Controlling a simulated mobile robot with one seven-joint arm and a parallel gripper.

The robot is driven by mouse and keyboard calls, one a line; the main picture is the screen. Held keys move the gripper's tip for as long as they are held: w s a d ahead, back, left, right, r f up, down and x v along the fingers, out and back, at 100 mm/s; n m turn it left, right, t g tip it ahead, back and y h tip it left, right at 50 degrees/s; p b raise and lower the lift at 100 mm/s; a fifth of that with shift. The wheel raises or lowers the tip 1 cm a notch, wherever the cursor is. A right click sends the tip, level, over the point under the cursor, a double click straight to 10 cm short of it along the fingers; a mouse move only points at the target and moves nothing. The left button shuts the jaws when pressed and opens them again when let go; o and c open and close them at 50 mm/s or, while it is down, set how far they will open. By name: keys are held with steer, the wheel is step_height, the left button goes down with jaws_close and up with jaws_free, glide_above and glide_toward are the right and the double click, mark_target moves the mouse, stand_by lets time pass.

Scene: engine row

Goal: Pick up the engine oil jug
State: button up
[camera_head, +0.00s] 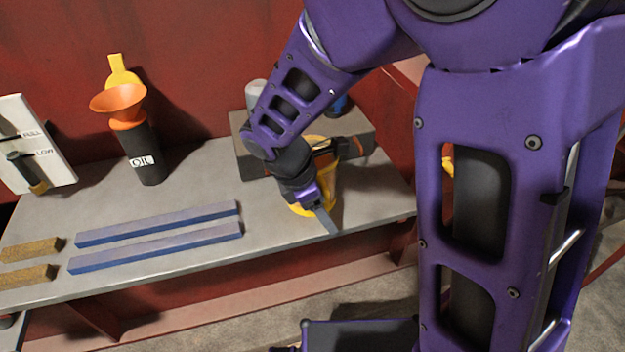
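A dark cylindrical container marked "OIL" (143,160) stands upright on the left part of the grey bench, with an orange funnel (118,103) on its top. A yellow jug-like object (328,185) stands on the right part of the bench, largely hidden behind my gripper; I cannot read any label on it. Which of the two is the engine oil jug is not certain from this view. My gripper (325,218) points down at the yellow object, overlapping it in the picture. One grey finger shows clearly; whether the fingers touch or hold the object cannot be seen.
Two blue bars (158,236) lie on the bench front, with brown blocks (28,274) to their left. A white board marked FULL and LOW (35,140) leans at far left. A grey-brown box (243,150) stands behind my gripper. A red wall (190,60) closes the back.

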jaws_close()
steer(key=shift+w+r, duration=0.1)
stand_by(1.2)
